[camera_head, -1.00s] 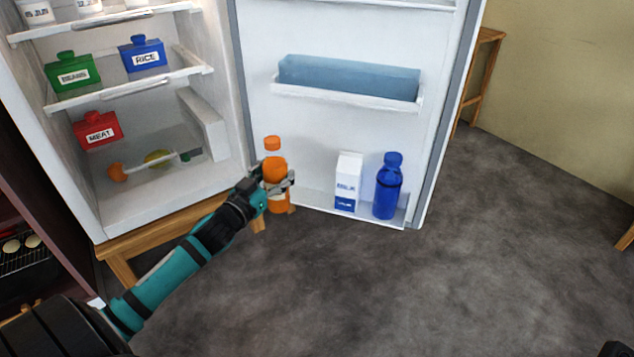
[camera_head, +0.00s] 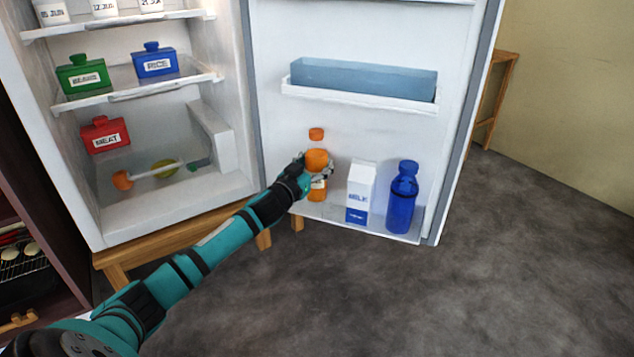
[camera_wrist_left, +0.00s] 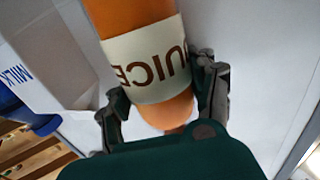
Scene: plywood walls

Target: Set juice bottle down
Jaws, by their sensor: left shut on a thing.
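The orange juice bottle (camera_head: 317,158) is upright at the left end of the fridge door's bottom shelf (camera_head: 385,231). My left gripper (camera_head: 318,172) is shut on it from the left, around its middle. In the left wrist view the bottle (camera_wrist_left: 125,15) with its white JUICE label lies between the two fingers (camera_wrist_left: 165,95). Whether the bottle's base rests on the shelf cannot be told for sure. My right gripper is not in view.
A milk carton (camera_head: 361,190) and a blue bottle (camera_head: 402,198) stand on the same door shelf to the right. A blue bin (camera_head: 362,80) sits on the shelf above. The fridge holds labelled BEANS (camera_head: 83,74), RICE (camera_head: 154,62) and MEAT (camera_head: 105,135) containers.

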